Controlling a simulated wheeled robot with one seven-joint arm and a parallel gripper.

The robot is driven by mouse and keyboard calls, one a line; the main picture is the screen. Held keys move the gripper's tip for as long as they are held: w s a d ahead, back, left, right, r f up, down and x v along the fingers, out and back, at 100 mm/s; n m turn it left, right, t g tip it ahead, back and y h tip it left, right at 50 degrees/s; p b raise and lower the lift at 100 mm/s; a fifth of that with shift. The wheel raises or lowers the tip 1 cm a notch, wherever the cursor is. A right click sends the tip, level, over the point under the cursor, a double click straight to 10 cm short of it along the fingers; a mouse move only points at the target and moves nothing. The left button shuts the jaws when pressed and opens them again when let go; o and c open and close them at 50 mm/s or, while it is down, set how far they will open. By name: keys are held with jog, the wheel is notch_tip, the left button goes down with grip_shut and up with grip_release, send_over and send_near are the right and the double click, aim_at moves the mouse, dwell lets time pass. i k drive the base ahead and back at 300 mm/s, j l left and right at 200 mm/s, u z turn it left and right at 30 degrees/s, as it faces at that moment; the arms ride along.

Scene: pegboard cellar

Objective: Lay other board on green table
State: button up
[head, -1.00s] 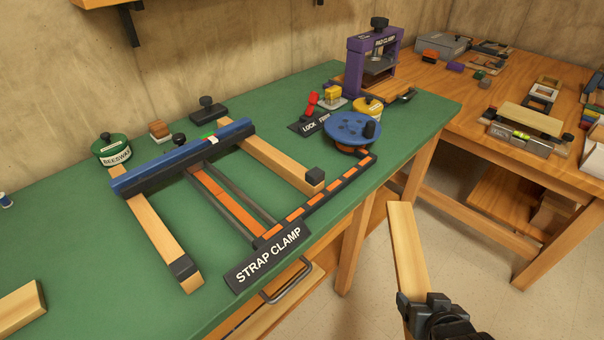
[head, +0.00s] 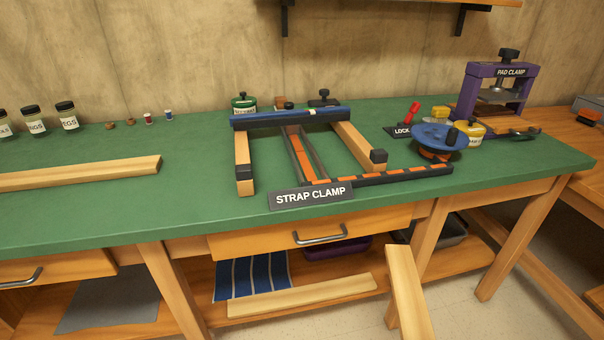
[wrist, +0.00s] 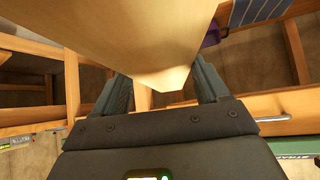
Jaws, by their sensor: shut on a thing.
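A pale wooden board (head: 408,295) stands tilted in front of the green table's shelf in the head view, its lower end cut off by the frame. In the wrist view my gripper (wrist: 165,95) is shut on this board (wrist: 140,40), which sits between the two fingers. My gripper is out of the head view. The green table (head: 100,220) spans the head view. Another board (head: 80,173) lies flat on its left part. A further pale board (head: 300,295) lies on the shelf below.
A strap clamp frame with a label (head: 311,197) fills the table's middle. A blue round handle (head: 438,137) and purple pad clamp (head: 497,90) stand right. Jars (head: 67,115) line the back left. Green surface is bare in front of the left board.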

aim_at(62, 198)
jog(key=l+u, duration=0.1)
jog(key=u, duration=0.25)
jog(key=l+u, duration=0.15)
jog(key=u, duration=0.2)
jog(key=l+u, duration=0.15)
jog(key=u, duration=0.2)
